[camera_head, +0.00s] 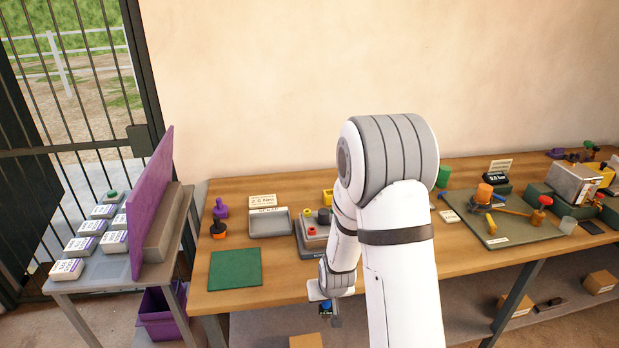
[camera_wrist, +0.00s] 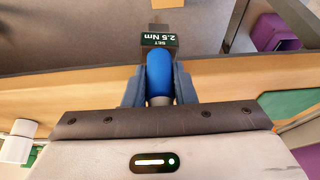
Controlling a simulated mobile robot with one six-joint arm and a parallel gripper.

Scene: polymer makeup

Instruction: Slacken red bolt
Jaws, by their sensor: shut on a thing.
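My gripper (camera_wrist: 159,78) is shut on the blue handle of a torque tool (camera_wrist: 158,68). The tool's dark head reads "SET 2.5 Nm" (camera_wrist: 159,40). In the head view the blue tool (camera_head: 325,307) shows small below my wrist, in front of the table's front edge. A small red piece (camera_head: 312,230), possibly the red bolt, sits on a grey fixture (camera_head: 313,245) beside yellow and black pieces. My gripper is nearer the camera than the fixture and apart from it. My arm hides the fixture's right side. The red piece is not seen in the wrist view.
A grey tray (camera_head: 270,224) and a green mat (camera_head: 235,268) lie left of the fixture. A green board (camera_head: 500,228) with tools lies right. A purple bin (camera_head: 162,313) stands below.

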